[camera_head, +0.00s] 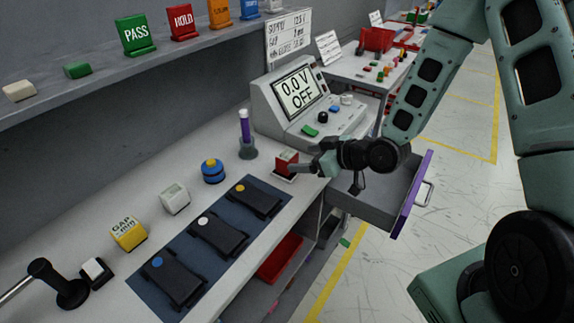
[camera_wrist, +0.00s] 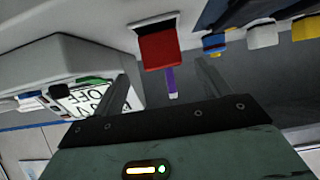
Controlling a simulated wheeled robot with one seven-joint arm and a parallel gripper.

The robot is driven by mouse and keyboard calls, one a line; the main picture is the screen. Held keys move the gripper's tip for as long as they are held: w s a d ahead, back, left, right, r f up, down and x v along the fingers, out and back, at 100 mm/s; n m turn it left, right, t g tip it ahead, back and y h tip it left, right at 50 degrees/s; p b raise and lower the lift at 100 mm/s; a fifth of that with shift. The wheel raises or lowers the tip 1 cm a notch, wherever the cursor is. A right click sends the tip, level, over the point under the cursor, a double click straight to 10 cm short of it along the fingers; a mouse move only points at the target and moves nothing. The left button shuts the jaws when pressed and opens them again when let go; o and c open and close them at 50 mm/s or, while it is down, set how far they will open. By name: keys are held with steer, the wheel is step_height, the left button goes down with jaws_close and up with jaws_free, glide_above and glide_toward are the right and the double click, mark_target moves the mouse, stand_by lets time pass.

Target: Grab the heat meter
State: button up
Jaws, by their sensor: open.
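No readable label marks a heat meter, so I cannot tell for sure which thing it is. A small red block (camera_head: 287,160) with a pale base stands on the bench near its right edge, in front of the grey console. My gripper (camera_head: 303,168) reaches in from the right at bench height, close beside this block. In the wrist view the red block (camera_wrist: 161,50) appears ahead, between the lines of the two spread fingers (camera_wrist: 170,75). The fingers are open and hold nothing. Whether a finger touches the block is unclear.
The console (camera_head: 270,108) reads "0.0 V OFF". A purple tube (camera_head: 244,125) stands behind the block. A blue-yellow button (camera_head: 212,171), a white block (camera_head: 174,198), a yellow "GAP mm" block (camera_head: 128,233) and a dark mat (camera_head: 152,278) lie left. An open drawer (camera_head: 385,208) sits below my arm.

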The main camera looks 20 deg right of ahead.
mark_target(284, 158)
steer(key=x, duration=0.3)
steer(key=shift+w+a, duration=0.1)
steer(key=p+x, duration=0.2)
steer(key=x, duration=0.2)
steer(key=shift+w+a, duration=0.15)
steer(key=shift+a, duration=0.15)
steer(key=shift+w+a+f, duration=0.2)
steer(key=shift+w+f, duration=0.1)
steer(key=shift+w, duration=0.05)
steer(key=c, duration=1.2)
